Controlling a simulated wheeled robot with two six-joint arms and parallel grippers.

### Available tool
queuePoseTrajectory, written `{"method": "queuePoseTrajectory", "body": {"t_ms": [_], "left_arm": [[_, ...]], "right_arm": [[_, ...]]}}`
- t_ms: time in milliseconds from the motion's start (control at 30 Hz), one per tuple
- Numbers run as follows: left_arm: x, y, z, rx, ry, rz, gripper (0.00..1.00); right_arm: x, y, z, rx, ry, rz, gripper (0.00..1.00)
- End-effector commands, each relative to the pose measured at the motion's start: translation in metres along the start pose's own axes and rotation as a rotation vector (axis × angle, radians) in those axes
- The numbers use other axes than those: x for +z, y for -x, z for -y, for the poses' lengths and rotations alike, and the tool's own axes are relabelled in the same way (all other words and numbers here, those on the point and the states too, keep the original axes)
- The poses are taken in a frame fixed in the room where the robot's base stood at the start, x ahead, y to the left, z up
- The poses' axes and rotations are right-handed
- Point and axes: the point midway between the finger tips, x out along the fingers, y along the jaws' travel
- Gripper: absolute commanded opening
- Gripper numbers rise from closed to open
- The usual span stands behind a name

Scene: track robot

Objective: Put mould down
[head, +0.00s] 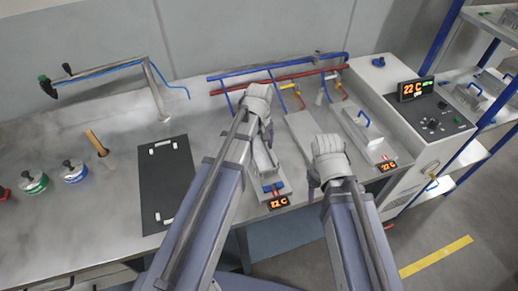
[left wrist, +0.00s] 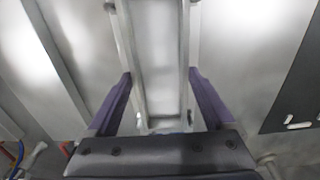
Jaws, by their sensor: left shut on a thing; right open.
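My left gripper (head: 264,132) is shut on the mould, a long grey metal piece (head: 264,160) over the left station on the bench. In the left wrist view the mould (left wrist: 162,60) is a narrow channel with raised side walls, between my two purple fingers (left wrist: 162,105). My arm and hand hide part of it in the head view. A blue part (head: 272,187) shows at its near end, by a 22 C display (head: 279,202). I cannot tell whether the mould touches the surface below. My right gripper (head: 315,184) is open and empty, right of the left station.
Another station with a blue handle (head: 366,118) stands right, beside the control box (head: 425,120). Blue and red pipes (head: 290,68) run behind. A black mat (head: 166,190) with white pieces lies left. Tins (head: 75,174) and a brush cup (head: 104,156) stand further left.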

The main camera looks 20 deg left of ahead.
Motion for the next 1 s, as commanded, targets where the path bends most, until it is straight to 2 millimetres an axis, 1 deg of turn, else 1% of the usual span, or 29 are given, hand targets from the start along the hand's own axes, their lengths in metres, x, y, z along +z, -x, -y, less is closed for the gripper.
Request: {"method": "queuePoseTrajectory", "body": {"t_ms": [167, 300, 333, 400, 433, 767, 867, 1000], "left_arm": [[0.0, 0.001, 0.0, 0.0, 0.0, 0.0, 0.0], [0.0, -0.003, 0.0, 0.0, 0.0, 0.0, 0.0], [0.0, -0.002, 0.0, 0.0, 0.0, 0.0, 0.91], [0.0, -0.001, 0.0, 0.0, 0.0, 0.0, 0.98], [0.0, -0.001, 0.0, 0.0, 0.0, 0.0, 1.0], [0.0, 0.001, 0.0, 0.0, 0.0, 0.0, 1.0], [0.0, 0.006, 0.0, 0.0, 0.0, 0.0, 1.0], [0.0, 0.018, 0.0, 0.0, 0.0, 0.0, 1.0]], "right_arm": [[0.0, 0.001, 0.0, 0.0, 0.0, 0.0, 0.5], [0.0, -0.003, 0.0, 0.0, 0.0, 0.0, 0.5], [0.0, -0.002, 0.0, 0.0, 0.0, 0.0, 0.5], [0.0, -0.001, 0.0, 0.0, 0.0, 0.0, 0.5], [0.0, -0.001, 0.0, 0.0, 0.0, 0.0, 0.5], [0.0, 0.001, 0.0, 0.0, 0.0, 0.0, 0.5], [0.0, 0.006, -0.001, 0.0, 0.0, 0.0, 0.5], [0.001, 0.018, -0.002, 0.0, 0.0, 0.0, 0.5]]}}
